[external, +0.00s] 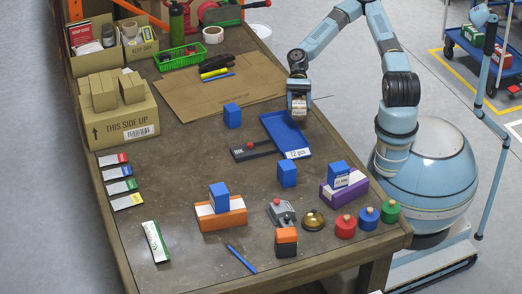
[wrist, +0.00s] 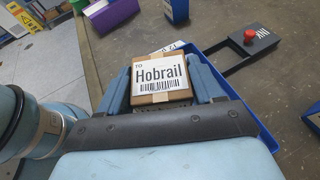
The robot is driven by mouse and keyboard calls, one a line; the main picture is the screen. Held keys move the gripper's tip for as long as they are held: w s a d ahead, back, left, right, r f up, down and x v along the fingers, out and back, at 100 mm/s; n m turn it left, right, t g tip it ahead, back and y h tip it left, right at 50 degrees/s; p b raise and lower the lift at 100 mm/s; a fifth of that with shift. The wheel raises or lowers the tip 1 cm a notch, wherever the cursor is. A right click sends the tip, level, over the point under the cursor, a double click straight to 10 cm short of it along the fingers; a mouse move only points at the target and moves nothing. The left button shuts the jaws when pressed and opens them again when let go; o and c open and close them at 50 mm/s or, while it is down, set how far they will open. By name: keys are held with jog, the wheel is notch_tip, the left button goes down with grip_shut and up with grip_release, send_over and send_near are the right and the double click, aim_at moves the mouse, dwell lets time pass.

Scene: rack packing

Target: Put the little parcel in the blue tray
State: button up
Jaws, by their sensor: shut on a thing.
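The little parcel (wrist: 160,80) is a small brown box with a white label reading "Hobrail" and a barcode. My gripper (external: 299,112) is shut on it, with one finger on each side in the wrist view (wrist: 162,88). The blue tray (external: 277,128) lies on the table with a "12 pcs" tag at its near end. In the external view my gripper and the parcel are at the tray's right side, over or near its rim. In the wrist view the tray (wrist: 236,108) shows beneath and around the parcel. The gap between parcel and tray floor is hidden.
A black frame with a red knob (external: 250,150) lies left of the tray. Blue boxes stand nearby, one (external: 287,173) in front and one (external: 232,116) behind. A brown cardboard sheet (external: 200,97) lies farther back.

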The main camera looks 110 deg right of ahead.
send_over(282, 131)
notch_tip(282, 131, down, 6)
jog(key=shift+s+f, duration=0.15)
jog(key=shift+f, duration=1.55)
jog(key=o, duration=0.8)
jog(key=shift+f, duration=0.1)
jog(key=v, duration=1.2)
jog(key=shift+r, duration=0.2)
